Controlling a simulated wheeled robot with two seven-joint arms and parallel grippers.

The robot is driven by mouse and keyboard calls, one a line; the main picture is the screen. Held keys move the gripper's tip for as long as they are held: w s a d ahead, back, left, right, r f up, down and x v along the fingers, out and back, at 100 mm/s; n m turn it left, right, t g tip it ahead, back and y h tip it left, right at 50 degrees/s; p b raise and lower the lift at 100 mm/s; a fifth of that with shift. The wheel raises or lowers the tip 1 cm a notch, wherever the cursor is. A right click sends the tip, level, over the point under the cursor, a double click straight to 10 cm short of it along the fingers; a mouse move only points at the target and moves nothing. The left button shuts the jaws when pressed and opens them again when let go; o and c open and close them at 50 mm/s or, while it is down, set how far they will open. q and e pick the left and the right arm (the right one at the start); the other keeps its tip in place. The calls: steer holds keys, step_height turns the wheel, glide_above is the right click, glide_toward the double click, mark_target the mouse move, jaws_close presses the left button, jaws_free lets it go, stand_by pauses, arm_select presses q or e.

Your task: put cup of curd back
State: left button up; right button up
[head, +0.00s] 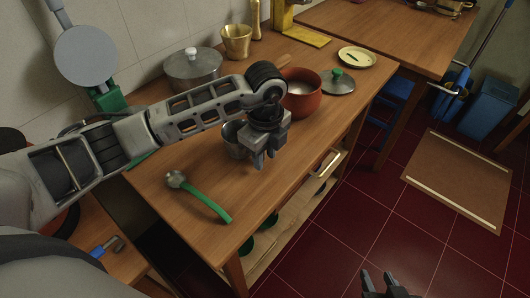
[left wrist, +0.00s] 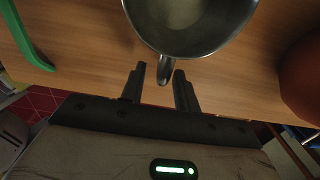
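A grey metal cup (head: 233,138) stands on the wooden table, partly hidden behind my left gripper in the head view. In the left wrist view the cup (left wrist: 190,30) fills the top middle; its inside looks pale, and I cannot make out clearly what it holds. Its short handle (left wrist: 166,72) points toward my left gripper (left wrist: 158,85), whose two fingers are apart, one on each side of the handle's line, with gaps visible. In the head view my left gripper (head: 264,160) is low over the table. My right gripper (head: 379,279) is open and empty over the floor.
A red-brown pot (head: 302,103) stands right of the cup, with a lid (head: 338,81) beside it. A lidded metal pot (head: 193,75) stands behind. A green-handled tool (head: 205,198) lies in front. A small plate (head: 357,57) lies far right. The front table edge is close.

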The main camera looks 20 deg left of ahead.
arm_select(q)
step_height(320, 180, up, 12)
steer(key=shift+b, duration=0.45)
arm_select(e)
steer(key=shift+w, duration=0.3)
